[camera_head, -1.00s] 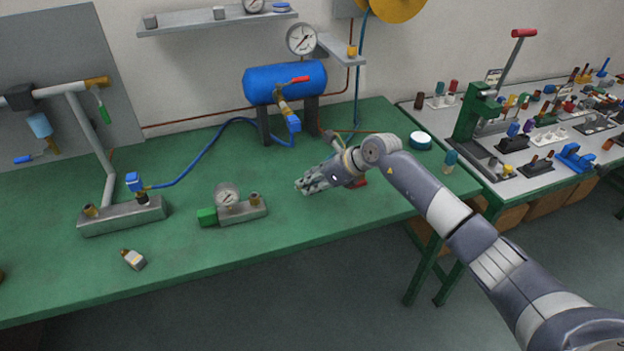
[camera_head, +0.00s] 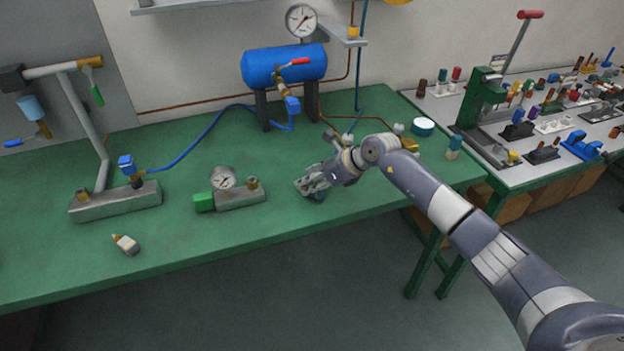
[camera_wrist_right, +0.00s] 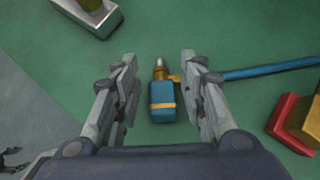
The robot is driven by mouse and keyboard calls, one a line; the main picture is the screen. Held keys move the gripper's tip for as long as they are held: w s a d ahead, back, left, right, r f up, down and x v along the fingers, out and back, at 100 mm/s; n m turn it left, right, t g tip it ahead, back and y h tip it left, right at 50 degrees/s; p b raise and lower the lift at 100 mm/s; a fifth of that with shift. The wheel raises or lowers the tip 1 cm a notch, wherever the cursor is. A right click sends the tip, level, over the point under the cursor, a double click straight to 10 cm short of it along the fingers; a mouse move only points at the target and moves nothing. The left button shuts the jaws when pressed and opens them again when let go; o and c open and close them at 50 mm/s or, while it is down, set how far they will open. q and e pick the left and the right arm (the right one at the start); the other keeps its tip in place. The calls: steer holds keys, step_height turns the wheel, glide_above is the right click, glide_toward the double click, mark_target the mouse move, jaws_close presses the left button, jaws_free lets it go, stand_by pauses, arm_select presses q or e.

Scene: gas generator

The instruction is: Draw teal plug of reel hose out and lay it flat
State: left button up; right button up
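The teal plug (camera_wrist_right: 162,100), with a metal tip and a brass band, shows in the right wrist view against the green bench top, and appears to lie on it. A blue-teal hose (camera_wrist_right: 265,70) runs from beside it to the right. My right gripper (camera_wrist_right: 158,60) is open. Its fingers stand on either side of the plug with a gap on the left; contact on the right is unclear. In the head view the right gripper (camera_head: 304,187) is low over the bench, and a small teal patch (camera_head: 318,195) shows beneath its fingers. My left gripper is not in view.
A red block with a brass part (camera_wrist_right: 295,122) sits right of the plug. A gauge manifold with a green end (camera_head: 240,197) stands left of the gripper, and a blue tank (camera_head: 284,67) behind. A small bottle (camera_head: 125,244) lies at front left. The front bench is largely clear.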

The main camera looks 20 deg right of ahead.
stand_by(0.3)
steer(key=v, duration=1.2)
